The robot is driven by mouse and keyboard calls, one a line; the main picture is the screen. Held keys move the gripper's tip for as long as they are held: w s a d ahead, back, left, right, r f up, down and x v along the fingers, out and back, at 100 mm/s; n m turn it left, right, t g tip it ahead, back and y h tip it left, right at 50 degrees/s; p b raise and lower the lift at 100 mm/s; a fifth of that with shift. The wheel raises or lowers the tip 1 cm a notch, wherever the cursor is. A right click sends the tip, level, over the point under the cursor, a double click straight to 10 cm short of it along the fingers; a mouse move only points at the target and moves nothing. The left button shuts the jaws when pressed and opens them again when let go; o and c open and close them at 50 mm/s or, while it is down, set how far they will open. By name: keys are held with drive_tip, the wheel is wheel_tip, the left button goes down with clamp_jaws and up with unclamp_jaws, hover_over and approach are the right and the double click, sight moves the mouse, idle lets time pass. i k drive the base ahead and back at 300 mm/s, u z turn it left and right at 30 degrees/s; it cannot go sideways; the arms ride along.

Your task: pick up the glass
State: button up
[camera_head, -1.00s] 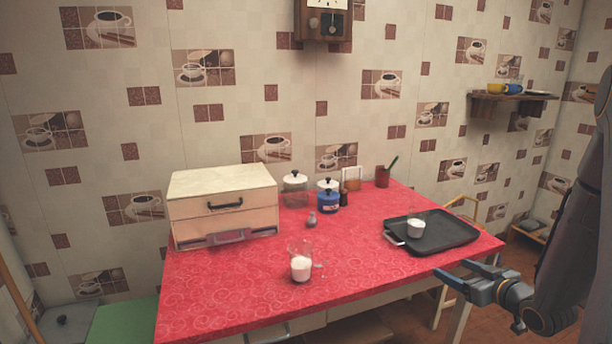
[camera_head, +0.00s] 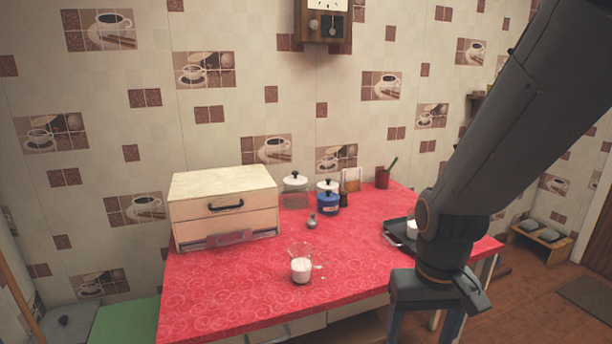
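A clear glass (camera_head: 301,265) with white contents stands upright near the front of the red counter (camera_head: 225,295). A few small white specks lie beside it. My gripper (camera_head: 422,325) is at the front right of the counter, to the right of the glass and apart from it. Its fingers point down with a gap between them, and nothing shows between them. A white-filled cup (camera_head: 412,229) stands on the black tray (camera_head: 397,239); my arm hides much of both.
A cream bread box (camera_head: 222,195) stands at the back left. The counter left of the glass is clear.

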sight(300, 279)
drive_tip(key=u, duration=1.75)
drive_tip(key=i, duration=0.8)
drive_tip(key=z, duration=1.7)
